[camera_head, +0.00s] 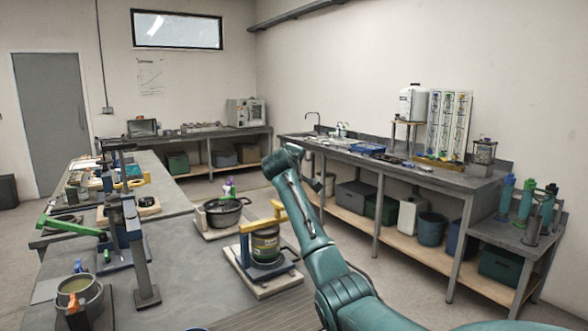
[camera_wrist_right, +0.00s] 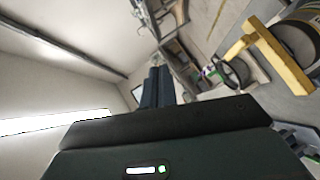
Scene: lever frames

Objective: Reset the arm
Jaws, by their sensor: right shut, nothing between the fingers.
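My right arm (camera_head: 318,250), teal, rises from the bottom right of the head view and bends at its top, above the floor between the benches. My right gripper (camera_wrist_right: 157,88) shows in the wrist view with its two dark fingers together, shut and empty, touching nothing. In the head view its fingers cannot be made out clearly. A green lever arm (camera_head: 72,226) on a blue stand slants down to the right at the left of the near table. My left gripper is not in view.
A black pot (camera_head: 222,211) stands behind the yellow frame. A grey pot (camera_head: 78,292) and a grey post (camera_head: 136,245) stand at the near left. The right bench (camera_head: 450,183) holds bottles and trays. The floor between the benches is open.

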